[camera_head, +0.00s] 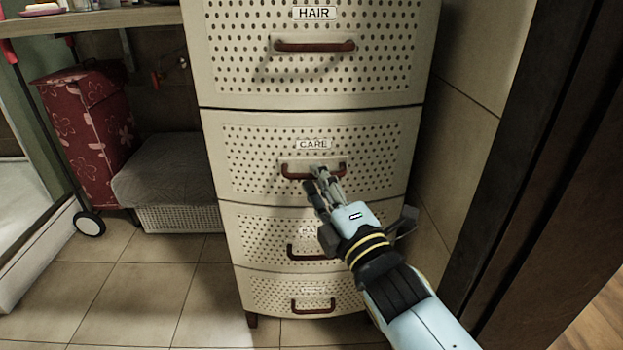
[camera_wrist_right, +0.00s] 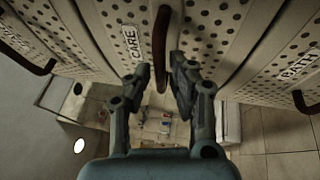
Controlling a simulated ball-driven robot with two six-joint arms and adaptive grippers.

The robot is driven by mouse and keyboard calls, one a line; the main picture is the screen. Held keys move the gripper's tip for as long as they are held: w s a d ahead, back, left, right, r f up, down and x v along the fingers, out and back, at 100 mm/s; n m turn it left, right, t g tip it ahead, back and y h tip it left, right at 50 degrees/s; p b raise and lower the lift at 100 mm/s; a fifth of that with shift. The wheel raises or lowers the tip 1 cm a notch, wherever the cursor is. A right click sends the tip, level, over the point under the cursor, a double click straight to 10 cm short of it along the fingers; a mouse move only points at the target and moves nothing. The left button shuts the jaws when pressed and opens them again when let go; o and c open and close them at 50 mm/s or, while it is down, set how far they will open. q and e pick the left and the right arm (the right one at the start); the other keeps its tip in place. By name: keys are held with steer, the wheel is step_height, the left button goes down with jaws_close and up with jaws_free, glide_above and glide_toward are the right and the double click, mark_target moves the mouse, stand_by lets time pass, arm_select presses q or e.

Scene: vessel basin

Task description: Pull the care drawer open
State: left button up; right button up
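The care drawer (camera_head: 250,160) is the cream perforated drawer second from the top. Its front looks flush with the others, and its CARE label is above a red-brown handle (camera_head: 298,174). My right gripper (camera_head: 322,172) reaches up from the lower right to this handle. In the right wrist view, the handle (camera_wrist_right: 161,45) stands between the two open fingertips (camera_wrist_right: 161,72), with a gap visible on each side. The CARE label (camera_wrist_right: 131,42) is left of it. My left gripper is not in view.
The hair drawer (camera_head: 315,80) is above, and two more handled drawers are below. A wood door frame (camera_head: 530,150) stands close on the right. A lidded basket (camera_head: 170,180), a red flowered box (camera_head: 85,125) and a wheeled rack are left. Tiled floor (camera_head: 130,290) is clear in front.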

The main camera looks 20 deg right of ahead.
steer(key=shift+x, duration=0.9)
jaws_close()
